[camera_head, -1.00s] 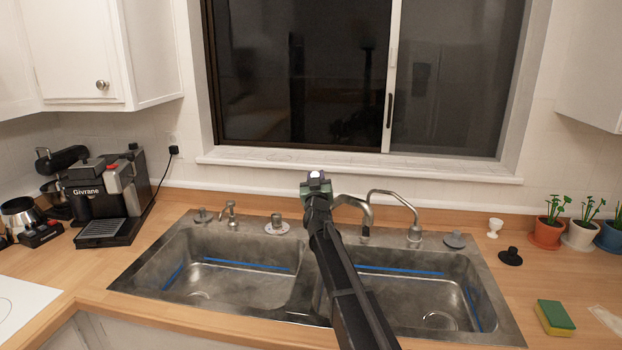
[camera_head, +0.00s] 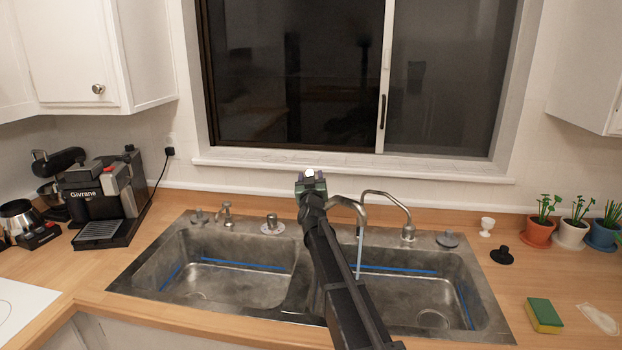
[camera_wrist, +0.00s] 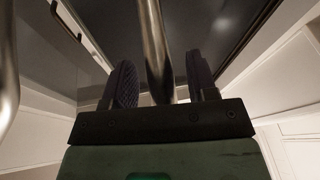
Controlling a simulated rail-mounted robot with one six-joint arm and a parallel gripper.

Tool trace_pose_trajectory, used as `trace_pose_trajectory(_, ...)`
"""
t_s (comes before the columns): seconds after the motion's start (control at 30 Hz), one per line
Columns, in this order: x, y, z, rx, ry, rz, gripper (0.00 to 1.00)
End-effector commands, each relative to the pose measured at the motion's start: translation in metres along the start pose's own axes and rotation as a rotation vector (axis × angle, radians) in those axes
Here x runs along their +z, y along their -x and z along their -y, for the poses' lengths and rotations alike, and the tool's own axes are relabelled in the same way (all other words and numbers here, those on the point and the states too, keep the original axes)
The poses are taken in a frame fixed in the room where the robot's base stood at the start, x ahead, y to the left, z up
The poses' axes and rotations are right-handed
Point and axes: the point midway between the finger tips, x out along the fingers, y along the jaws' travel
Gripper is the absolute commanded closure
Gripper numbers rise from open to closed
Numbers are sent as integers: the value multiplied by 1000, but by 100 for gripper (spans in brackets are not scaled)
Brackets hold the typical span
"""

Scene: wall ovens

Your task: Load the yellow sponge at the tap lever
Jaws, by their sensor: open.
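The yellow sponge (camera_head: 543,315) with a green top lies on the counter right of the sink. A curved metal faucet (camera_head: 388,195) stands behind the right basin, and a thin pale-blue stream of water (camera_head: 360,250) falls below its spout. A second curved pipe (camera_head: 350,204) is partly hidden by my arm; I cannot tell which part is the tap lever. My gripper (camera_head: 311,178) is raised above the back of the sink. In the wrist view, my gripper (camera_wrist: 160,82) is open and empty, with a metal pipe (camera_wrist: 155,45) showing between its fingers, contact unclear.
The steel double sink (camera_head: 150,270) fills the middle of the counter. A coffee machine (camera_head: 105,200) stands at left. A white cup (camera_head: 487,227), a black stopper (camera_head: 501,255) and potted plants (camera_head: 540,232) are at right. The window (camera_head: 290,80) is behind.

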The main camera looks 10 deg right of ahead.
Motion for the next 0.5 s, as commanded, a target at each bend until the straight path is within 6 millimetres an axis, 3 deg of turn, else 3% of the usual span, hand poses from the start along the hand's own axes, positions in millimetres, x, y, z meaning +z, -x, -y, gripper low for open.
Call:
trace_pose_trajectory(0.3, 3, 79, -1, -1, -1, 0, 47)
trace_pose_trajectory(0.5, 1, 101, 0, 0, 0, 0, 47)
